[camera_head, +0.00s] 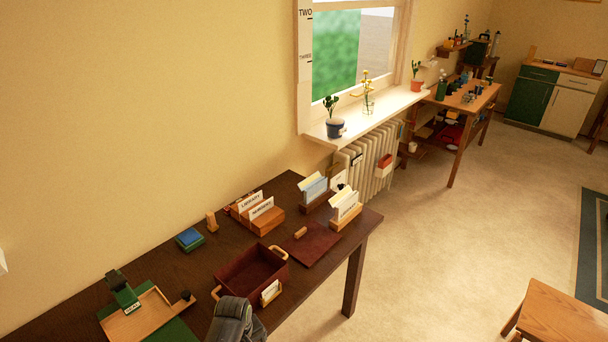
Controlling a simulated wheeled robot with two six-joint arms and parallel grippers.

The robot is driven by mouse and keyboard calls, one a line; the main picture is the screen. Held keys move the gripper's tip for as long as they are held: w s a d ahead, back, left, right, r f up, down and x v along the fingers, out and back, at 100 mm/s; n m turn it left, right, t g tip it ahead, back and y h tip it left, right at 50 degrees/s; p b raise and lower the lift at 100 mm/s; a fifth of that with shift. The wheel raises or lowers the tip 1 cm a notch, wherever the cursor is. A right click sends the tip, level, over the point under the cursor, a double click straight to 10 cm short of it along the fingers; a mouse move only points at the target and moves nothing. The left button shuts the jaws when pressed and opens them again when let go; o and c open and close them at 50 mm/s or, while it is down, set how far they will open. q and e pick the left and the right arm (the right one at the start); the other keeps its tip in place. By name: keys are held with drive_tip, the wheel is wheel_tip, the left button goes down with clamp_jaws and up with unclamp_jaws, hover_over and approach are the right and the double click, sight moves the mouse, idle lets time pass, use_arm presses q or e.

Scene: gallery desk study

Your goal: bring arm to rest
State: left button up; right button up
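A dark grey part of my arm (236,320), which I take to be my left one, shows at the bottom edge, left of centre. It is over the front of the dark desk, close to the near side of a dark red box (250,272) with light wooden handles. Its fingertips cannot be made out, so I cannot tell whether the gripper is open or shut, or whether it touches the box. My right gripper is not in view.
A wooden stool (560,318) stands at lower right. The floor between is clear.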

use_arm(q)
drive_tip(key=s+a+f+m+b, duration=0.2)
drive_tip(key=s+a+f+b, duration=0.15)
drive_tip(key=s+f, duration=0.65)
drive_tip(key=s+a+f+m+b, duration=0.15)
drive_tip(key=s+a+f, duration=0.4)
drive_tip(key=f, duration=0.75)
drive_tip(key=s+a+f+m+b, duration=0.1)
drive_tip(key=s+f, duration=0.3)
drive_tip(key=s, duration=0.5)
drive_tip(key=s+a+f+m+b, duration=0.1)
drive_tip(key=s+a+f+b, duration=0.1)
drive_tip(key=s, duration=0.7)
drive_tip(key=s+a+f+m+y+b, duration=0.1)
drive_tip(key=s+a+f+b, duration=0.1)
drive_tip(key=s+f, duration=0.4)
drive_tip(key=s+a, duration=0.1)
drive_tip(key=s, duration=0.1)
drive_tip(key=shift+s+t, duration=0.4)
